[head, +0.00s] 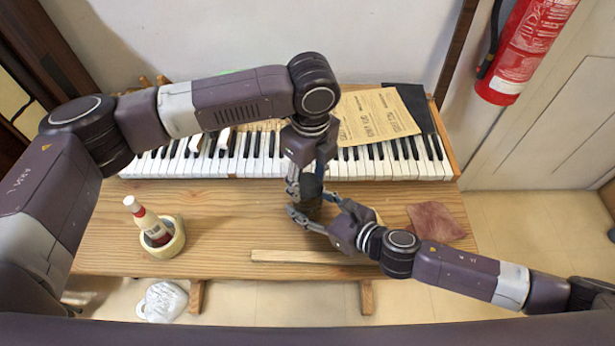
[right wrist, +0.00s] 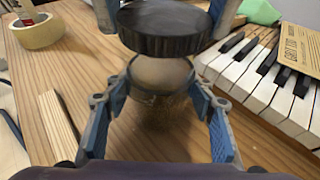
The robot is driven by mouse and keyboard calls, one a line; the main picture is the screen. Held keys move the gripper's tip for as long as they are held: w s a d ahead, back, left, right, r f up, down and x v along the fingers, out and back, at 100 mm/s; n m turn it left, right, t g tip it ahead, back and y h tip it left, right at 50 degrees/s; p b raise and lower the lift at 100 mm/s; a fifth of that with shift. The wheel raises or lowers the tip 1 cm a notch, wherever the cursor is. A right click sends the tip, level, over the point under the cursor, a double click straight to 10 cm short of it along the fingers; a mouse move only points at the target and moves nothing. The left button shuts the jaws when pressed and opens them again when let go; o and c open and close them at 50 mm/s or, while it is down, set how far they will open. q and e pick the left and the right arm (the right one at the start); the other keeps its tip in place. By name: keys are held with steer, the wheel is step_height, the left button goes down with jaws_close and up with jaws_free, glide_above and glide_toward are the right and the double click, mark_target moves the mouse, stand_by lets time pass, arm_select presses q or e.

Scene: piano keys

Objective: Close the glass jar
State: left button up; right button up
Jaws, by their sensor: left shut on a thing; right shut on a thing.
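The black ribbed lid (right wrist: 165,30) is held between the fingers of my left gripper (head: 309,188), which points down over the table. The glass jar (right wrist: 160,78) stands below the lid, between the blue-padded fingers of my right gripper (right wrist: 160,98), which is shut on it. In the right wrist view the lid is above the jar's round mouth, seemingly with a small gap. In the head view the lid (head: 311,182) and the grippers hide most of the jar.
Piano keys (head: 240,158) run along the back of the wooden table (head: 225,225). A tape roll (head: 172,246) with a bottle (head: 146,220) stands at left. A wooden strip (head: 300,257) lies in front, and a reddish cloth (head: 436,222) lies at right.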

mark_target(308, 185)
arm_select(q)
steer(key=shift+f, duration=0.9)
steer(key=shift+f, duration=0.6)
steer(key=m, duration=0.6)
steer(key=shift+m, duration=0.3)
steer(key=m, duration=1)
steer(key=shift+h, duration=0.3)
steer(key=m, duration=0.4)
steer(key=shift+w+r+m, duration=0.1)
steer(key=shift+m, duration=0.2)
steer(key=shift+d+m, duration=0.1)
steer(key=shift+m, duration=0.6)
